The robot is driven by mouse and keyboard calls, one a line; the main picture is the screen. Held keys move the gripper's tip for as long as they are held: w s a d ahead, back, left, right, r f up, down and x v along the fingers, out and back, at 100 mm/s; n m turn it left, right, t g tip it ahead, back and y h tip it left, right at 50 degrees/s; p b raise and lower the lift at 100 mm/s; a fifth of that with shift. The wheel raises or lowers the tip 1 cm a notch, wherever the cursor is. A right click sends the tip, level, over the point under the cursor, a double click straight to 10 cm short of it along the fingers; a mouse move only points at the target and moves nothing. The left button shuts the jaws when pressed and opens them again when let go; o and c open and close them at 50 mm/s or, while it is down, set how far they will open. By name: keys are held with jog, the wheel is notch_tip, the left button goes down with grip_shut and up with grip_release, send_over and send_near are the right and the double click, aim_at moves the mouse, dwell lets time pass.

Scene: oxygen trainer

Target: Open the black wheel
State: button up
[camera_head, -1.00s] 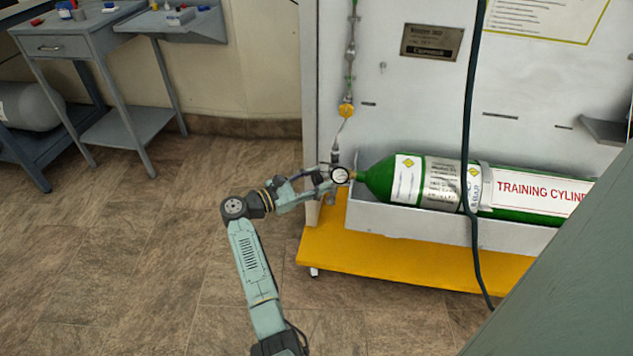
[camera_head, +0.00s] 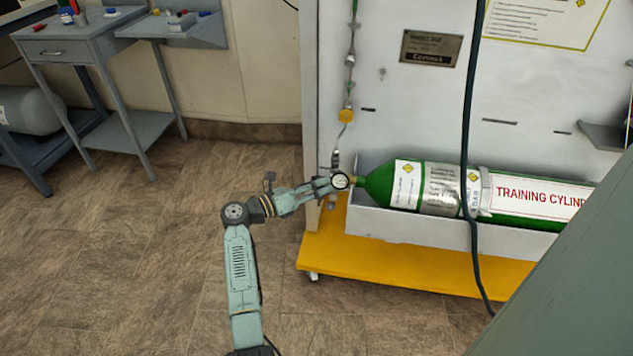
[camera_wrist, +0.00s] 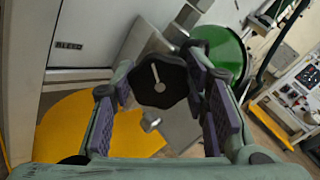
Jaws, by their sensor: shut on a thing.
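The black wheel (camera_wrist: 160,82) is a dark lobed knob with a light pointer mark on its face. In the wrist view it sits between the two purple-padded fingers of my gripper (camera_wrist: 163,95), which is shut on it. The wheel itself is hidden by the fingers there. The green cylinder also shows behind the wheel in the wrist view (camera_wrist: 225,48).
The cylinder lies in a white tray (camera_head: 420,228) above a yellow base (camera_head: 400,268). A dark hose (camera_head: 467,120) hangs in front of it. Grey tables (camera_head: 85,45) stand back left; the floor between is clear.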

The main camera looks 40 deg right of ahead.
jog(key=n, duration=0.1)
jog(key=n+p, duration=0.2)
jog(key=shift+w+r+n, duration=0.1)
jog(key=shift+r+n, duration=0.15)
jog(key=shift+n, duration=0.15)
jog(key=n+p, duration=0.2)
jog(key=n, duration=0.1)
jog(key=shift+n, duration=0.3)
jog(key=n+p, duration=0.4)
jog(key=n, duration=0.2)
jog(key=shift+p, duration=0.35)
jog(key=n+p, duration=0.3)
jog(key=n, duration=0.3)
jog(key=shift+f+n, duration=0.1)
jog(key=shift+n, duration=0.3)
jog(key=n+p, duration=0.2)
jog(key=n, duration=0.4)
jog(key=shift+f, duration=0.1)
jog(key=shift+n, duration=0.3)
jog(key=o, duration=1.2)
jog(key=shift+f, duration=0.1)
jog(key=shift+c, duration=0.2)
